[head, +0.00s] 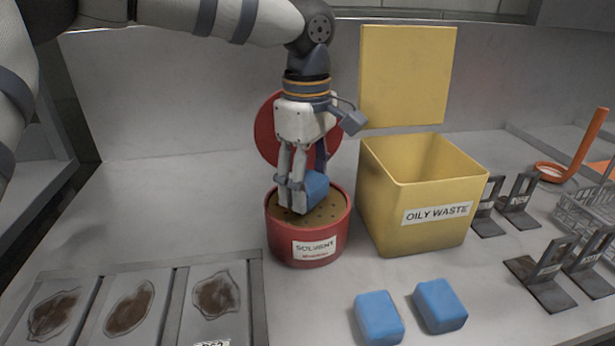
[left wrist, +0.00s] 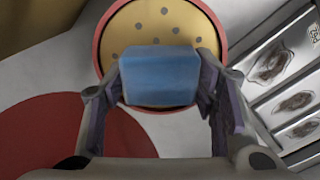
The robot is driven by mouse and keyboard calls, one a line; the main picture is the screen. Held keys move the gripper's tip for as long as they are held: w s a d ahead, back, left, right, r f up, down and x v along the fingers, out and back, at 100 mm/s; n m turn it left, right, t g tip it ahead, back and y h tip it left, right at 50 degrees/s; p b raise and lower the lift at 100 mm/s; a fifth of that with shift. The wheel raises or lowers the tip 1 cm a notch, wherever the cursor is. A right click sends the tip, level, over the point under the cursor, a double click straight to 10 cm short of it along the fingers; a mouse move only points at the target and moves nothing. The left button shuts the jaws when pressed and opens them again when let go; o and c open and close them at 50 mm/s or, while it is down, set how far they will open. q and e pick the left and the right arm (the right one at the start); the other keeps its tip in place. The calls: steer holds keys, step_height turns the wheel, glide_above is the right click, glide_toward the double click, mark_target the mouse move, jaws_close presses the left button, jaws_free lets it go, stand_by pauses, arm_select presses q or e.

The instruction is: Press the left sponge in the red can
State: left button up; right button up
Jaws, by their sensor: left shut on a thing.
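The red can (head: 305,243), labelled SOLVENT, stands open with a tan perforated disc (head: 330,213) in its top. My left gripper (head: 300,205) is shut on a blue sponge (head: 317,188) at the can's top. In the left wrist view the sponge (left wrist: 160,76) sits between both fingers, over the perforated disc (left wrist: 150,28). I cannot tell whether the sponge touches the disc. Two more blue sponges lie on the bench at the front, one on the left (head: 378,318) and one on the right (head: 440,305). My right gripper is not in view.
A yellow OILY WASTE bin (head: 390,215) with its lid raised stands just right of the can. The can's round red lid (head: 268,130) is upright behind it. Stained trays (head: 255,300) lie at front left. Dark metal stands (head: 545,285) and a wire rack are at right.

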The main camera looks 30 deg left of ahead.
mark_target(307, 180)
arm_select(q)
steer(key=shift+f, duration=0.5)
stand_by(1.0)
steer(key=shift+f, duration=0.1)
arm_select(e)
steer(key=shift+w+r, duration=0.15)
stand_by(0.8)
arm_select(q)
step_height(307, 180, up, 5)
steer(key=shift+r+p, duration=0.1)
steer(key=shift+p, duration=0.35)
steer(key=shift+r, duration=1)
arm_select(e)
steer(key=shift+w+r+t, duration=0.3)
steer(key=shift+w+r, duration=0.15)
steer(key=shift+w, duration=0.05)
arm_select(q)
steer(key=shift+f, duration=0.1)
